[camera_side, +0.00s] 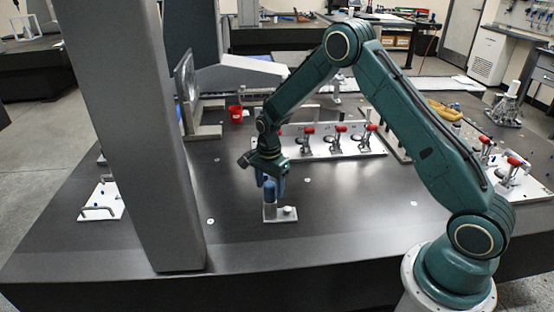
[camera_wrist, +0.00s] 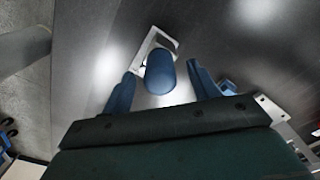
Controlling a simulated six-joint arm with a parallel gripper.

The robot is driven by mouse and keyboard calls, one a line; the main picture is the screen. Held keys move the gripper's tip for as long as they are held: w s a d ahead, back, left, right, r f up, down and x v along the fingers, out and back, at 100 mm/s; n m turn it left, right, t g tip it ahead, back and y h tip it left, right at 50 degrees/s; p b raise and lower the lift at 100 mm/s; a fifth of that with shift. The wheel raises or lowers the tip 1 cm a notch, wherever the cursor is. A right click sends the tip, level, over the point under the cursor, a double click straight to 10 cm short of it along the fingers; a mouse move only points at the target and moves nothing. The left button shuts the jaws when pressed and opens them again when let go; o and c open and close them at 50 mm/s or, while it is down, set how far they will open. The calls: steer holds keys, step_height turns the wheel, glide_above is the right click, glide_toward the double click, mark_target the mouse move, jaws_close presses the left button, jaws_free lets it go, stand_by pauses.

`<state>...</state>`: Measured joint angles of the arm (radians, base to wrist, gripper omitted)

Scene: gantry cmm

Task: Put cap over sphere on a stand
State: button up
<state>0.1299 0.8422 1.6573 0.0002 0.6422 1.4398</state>
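A blue rounded cap (camera_side: 270,189) stands upright on a small silver base plate (camera_side: 282,218) on the dark table. A small white knob (camera_side: 288,210), which looks like the sphere on its stand, sits on the same plate just right of the cap. My gripper (camera_side: 270,178) points down over the cap. In the wrist view, the cap (camera_wrist: 160,73) lies between the two blue fingers of my gripper (camera_wrist: 160,72), with a gap on both sides, so the gripper is open. The plate (camera_wrist: 151,42) shows partly behind the cap; the sphere is mostly hidden there.
A white plate with red-handled clamps (camera_side: 330,153) stands behind. A red cup (camera_side: 236,113) is farther back. A grey column (camera_side: 140,130) rises at the left, beside a white plate with handles (camera_side: 103,202). The table around the stand is clear.

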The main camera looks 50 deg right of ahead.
mark_target(270, 184)
step_height(270, 184, up, 14)
stand_by(1.0)
